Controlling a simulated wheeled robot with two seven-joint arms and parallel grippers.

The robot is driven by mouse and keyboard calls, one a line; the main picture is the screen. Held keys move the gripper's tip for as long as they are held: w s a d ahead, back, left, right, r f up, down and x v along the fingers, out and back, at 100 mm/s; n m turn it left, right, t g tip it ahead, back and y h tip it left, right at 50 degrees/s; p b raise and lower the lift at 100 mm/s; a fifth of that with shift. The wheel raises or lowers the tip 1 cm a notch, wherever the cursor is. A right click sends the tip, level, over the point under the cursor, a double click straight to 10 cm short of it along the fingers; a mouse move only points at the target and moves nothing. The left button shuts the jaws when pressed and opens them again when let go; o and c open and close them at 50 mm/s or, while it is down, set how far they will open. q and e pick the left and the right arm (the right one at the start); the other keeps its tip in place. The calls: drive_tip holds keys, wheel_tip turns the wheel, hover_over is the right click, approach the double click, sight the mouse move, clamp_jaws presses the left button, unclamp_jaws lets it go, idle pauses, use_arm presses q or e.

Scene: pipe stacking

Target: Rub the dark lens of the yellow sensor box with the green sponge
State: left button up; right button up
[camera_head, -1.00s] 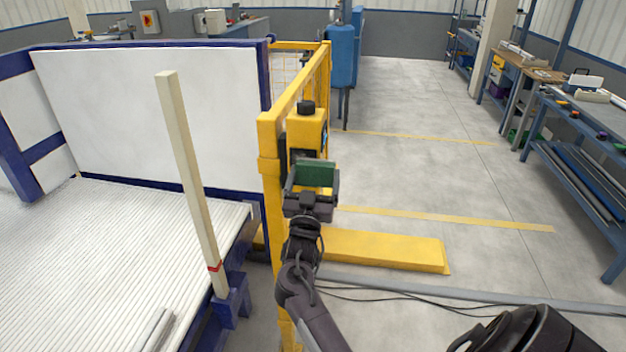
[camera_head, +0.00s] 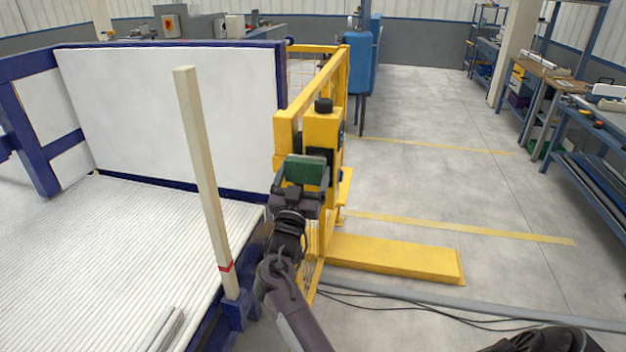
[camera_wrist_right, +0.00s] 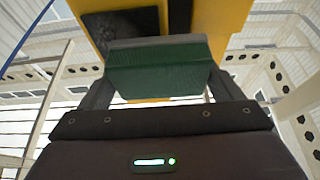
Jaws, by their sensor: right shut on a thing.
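The yellow sensor box (camera_head: 320,124) with a black knob on top sits on the yellow post in the head view. It also fills the top of the right wrist view (camera_wrist_right: 229,22). Its dark lens (camera_wrist_right: 123,26) shows there as a dark square at upper left, its lower part covered by the sponge. My right gripper (camera_head: 301,186) is shut on the green sponge (camera_head: 305,170), in front of the box and toward its left side. The sponge (camera_wrist_right: 158,70) lies across between the fingers. I cannot tell whether it touches the lens.
A yellow guard rail (camera_head: 312,85) runs back from the post. A pale upright post with a red band (camera_head: 203,170) and a ribbed white bed (camera_head: 110,250) are at left. A yellow floor beam (camera_head: 395,257) lies right. The grey floor at right is mostly open.

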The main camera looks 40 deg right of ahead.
sight(314, 170)
drive_tip(key=shift+w+a, duration=0.25)
drive_tip(key=shift+r, duration=0.1)
drive_tip(key=shift+d+r+p, duration=0.1)
drive_tip(key=shift+r+p, duration=0.45)
drive_tip(key=shift+r, duration=0.3)
drive_tip(key=shift+s+d+p, duration=0.75)
drive_tip(key=shift+s+d, duration=0.25)
drive_tip(key=shift+s, duration=0.2)
drive_tip(key=shift+s+d+f+p, duration=0.1)
drive_tip(key=shift+s+d+p, duration=0.55)
drive_tip(key=shift+s+d, duration=0.8)
drive_tip(key=shift+a, duration=0.1)
drive_tip(key=shift+s+a, duration=0.1)
drive_tip(key=shift+s+a+p, duration=1.1)
drive_tip(key=shift+s+a, duration=0.75)
drive_tip(key=shift+a, duration=0.3)
